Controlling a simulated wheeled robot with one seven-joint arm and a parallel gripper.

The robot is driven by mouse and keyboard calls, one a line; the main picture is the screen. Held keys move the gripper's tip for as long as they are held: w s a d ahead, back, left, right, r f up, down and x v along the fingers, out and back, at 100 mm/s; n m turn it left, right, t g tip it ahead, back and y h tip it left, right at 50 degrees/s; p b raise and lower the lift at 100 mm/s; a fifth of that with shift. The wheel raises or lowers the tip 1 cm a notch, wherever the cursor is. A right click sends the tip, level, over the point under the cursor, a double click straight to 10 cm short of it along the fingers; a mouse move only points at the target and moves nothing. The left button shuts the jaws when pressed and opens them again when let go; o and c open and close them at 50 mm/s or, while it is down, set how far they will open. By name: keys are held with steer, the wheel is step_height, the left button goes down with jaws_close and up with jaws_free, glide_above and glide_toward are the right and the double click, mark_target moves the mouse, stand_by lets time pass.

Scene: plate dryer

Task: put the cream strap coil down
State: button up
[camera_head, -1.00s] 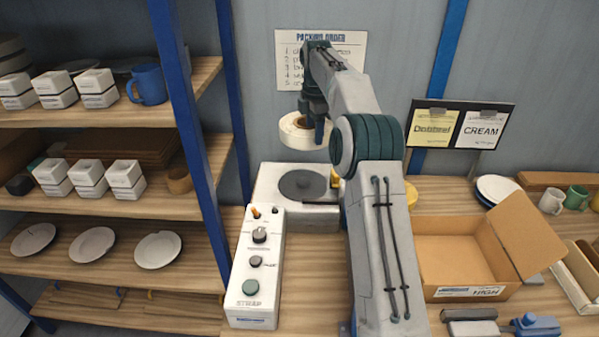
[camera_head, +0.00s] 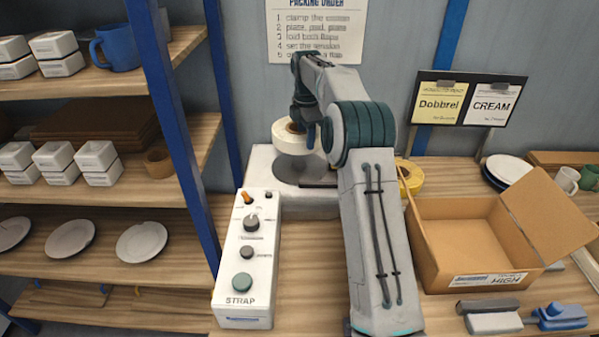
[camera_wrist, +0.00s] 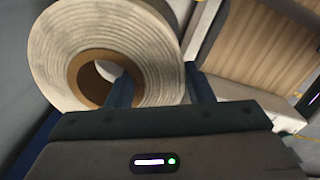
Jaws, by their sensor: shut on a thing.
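The cream strap coil (camera_head: 292,139) is a white roll with a brown core. It is at the back of the bench, over the dark round plate (camera_head: 298,172) of the white strapping unit (camera_head: 262,163). I cannot tell whether its underside touches the plate. My gripper (camera_head: 312,133) is shut on the coil's right side. In the wrist view the coil (camera_wrist: 140,45) fills the upper left, and my gripper (camera_wrist: 160,88) has one finger in the core and the other outside the roll. The lower finger parts are hidden.
A control box (camera_head: 243,270) marked STRAP stands in front of the unit. A yellow coil (camera_head: 413,178) lies partly behind my arm. An open carton (camera_head: 470,240) is to the right, and shelves (camera_head: 100,195) with plates and boxes are to the left.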

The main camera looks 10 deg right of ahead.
step_height(320, 180, down, 10)
steer(key=shift+p, duration=0.8)
steer(key=shift+f, duration=0.1)
steer(key=o, duration=1.4)
steer(key=shift+f, duration=0.1)
step_height(320, 180, up, 12)
steer(key=shift+r+b, duration=0.15)
steer(key=shift+b, duration=0.45)
